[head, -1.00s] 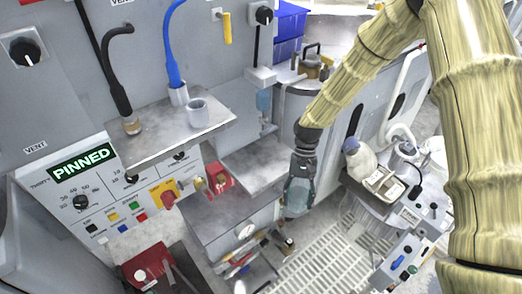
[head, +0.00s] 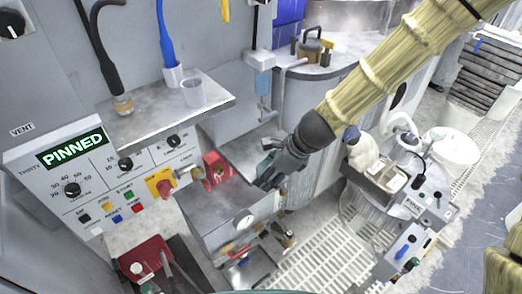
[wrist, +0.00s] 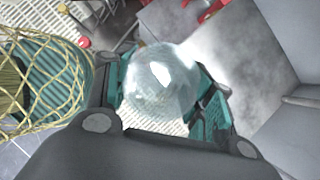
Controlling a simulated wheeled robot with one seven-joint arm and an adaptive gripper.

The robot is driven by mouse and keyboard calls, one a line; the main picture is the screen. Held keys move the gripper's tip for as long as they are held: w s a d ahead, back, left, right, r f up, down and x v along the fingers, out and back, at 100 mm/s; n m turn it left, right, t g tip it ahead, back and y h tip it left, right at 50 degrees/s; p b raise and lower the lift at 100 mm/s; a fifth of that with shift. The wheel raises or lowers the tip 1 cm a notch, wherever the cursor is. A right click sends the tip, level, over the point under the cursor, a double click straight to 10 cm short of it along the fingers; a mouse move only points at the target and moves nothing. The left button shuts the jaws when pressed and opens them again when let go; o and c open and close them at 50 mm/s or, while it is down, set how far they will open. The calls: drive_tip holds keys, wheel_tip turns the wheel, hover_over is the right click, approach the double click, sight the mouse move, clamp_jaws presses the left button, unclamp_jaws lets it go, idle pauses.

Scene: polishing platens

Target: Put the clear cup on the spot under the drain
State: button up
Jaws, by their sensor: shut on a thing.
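My gripper (head: 270,168) is low in the middle of the head view, its fingers by the edge of a grey metal shelf (head: 238,148). In the wrist view my gripper (wrist: 165,95) is shut on the clear cup (wrist: 160,78), a see-through rounded shape between the teal finger pads. The cup cannot be made out in the head view. A bent grey pipe (head: 283,80), which may be the drain, hangs above the shelf's back right, beside a blue-and-white filter unit (head: 261,65). I cannot make out a marked spot beneath it.
A grey cup (head: 193,93) and a white holder with a blue hose (head: 172,75) stand on the upper ledge (head: 150,122). A red box (head: 216,167) and a gauge box (head: 225,212) are close left of my gripper. Floor grating (head: 318,240) lies to the lower right.

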drive_tip(key=shift+s+d+r+m+t, duration=0.3)
drive_tip(key=shift+s+d+m+t, duration=0.35)
drive_tip(key=shift+m, duration=0.45)
drive_tip(key=w+p, duration=0.1)
drive_tip(key=w, duration=0.4)
drive_tip(key=w+d+f+p, duration=0.1)
drive_tip(key=w, duration=1)
drive_tip(key=shift+d+f+p, duration=0.15)
drive_tip(key=shift+f+p, duration=0.15)
drive_tip(key=shift+p, duration=0.1)
drive_tip(key=shift+s+f, duration=0.1)
drive_tip(key=shift+f, duration=1.65)
drive_tip(key=o, duration=0.6)
drive_tip(key=shift+f, duration=0.15)
drive_tip(key=shift+c, duration=0.2)
drive_tip(key=o, duration=0.4)
drive_tip(key=shift+o, duration=0.2)
